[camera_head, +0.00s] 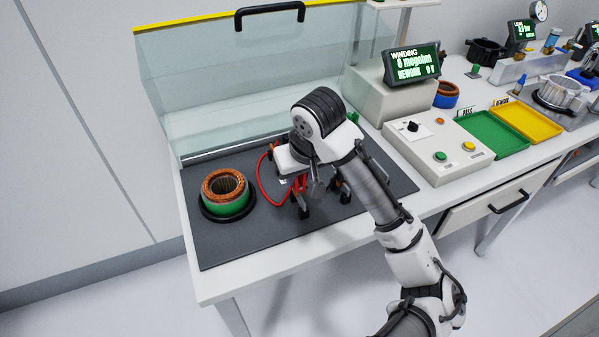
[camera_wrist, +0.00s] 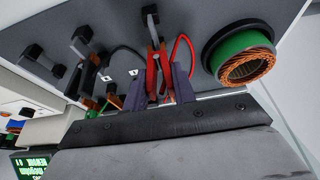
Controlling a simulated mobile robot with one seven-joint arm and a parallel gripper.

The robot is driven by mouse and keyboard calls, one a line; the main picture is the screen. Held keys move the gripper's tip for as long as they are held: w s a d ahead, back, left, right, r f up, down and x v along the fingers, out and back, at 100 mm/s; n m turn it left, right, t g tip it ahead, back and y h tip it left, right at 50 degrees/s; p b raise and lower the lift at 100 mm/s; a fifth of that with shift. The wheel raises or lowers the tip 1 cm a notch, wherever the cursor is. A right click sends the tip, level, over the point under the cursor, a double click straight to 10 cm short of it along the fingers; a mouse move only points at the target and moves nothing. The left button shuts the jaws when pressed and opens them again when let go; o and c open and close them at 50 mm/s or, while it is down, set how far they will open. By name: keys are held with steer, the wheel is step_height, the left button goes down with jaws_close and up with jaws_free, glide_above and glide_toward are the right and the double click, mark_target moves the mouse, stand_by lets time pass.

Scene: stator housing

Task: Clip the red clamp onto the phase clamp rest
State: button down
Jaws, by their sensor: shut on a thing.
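My gripper (camera_wrist: 161,80) is shut on the red clamp (camera_wrist: 152,72), which sits between its two dark fingers in the wrist view. The clamp's jaws point toward a black post-like rest (camera_wrist: 150,14) and overlap its stem; I cannot tell whether they grip it. In the head view, my gripper (camera_head: 316,186) is low over the dark mat, and the red clamp (camera_head: 300,196) is partly hidden by the wrist. A red cable (camera_head: 260,180) loops out to the left of it. I cannot tell which rest is the phase clamp rest.
Other black rests (camera_wrist: 82,38) (camera_wrist: 32,54) stand in a row beside it. The stator (camera_head: 226,190), copper and green, sits on a black ring to the left. A clear shield (camera_head: 240,80) stands behind. A control box (camera_head: 440,145) is to the right. The mat's front (camera_head: 240,250) is clear.

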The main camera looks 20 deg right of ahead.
steer(key=shift+f+b, duration=0.65)
steer(key=shift+f, duration=0.35)
steer(key=c, duration=1)
jaws_free()
steer(key=shift+c, duration=0.2)
steer(key=shift+o, duration=0.2)
steer(key=shift+r+p, duration=0.3)
steer(key=shift+p+v, duration=2)
steer(key=v, duration=1.3)
steer(key=shift+s+r, duration=0.25)
steer(key=shift+r, duration=0.1)
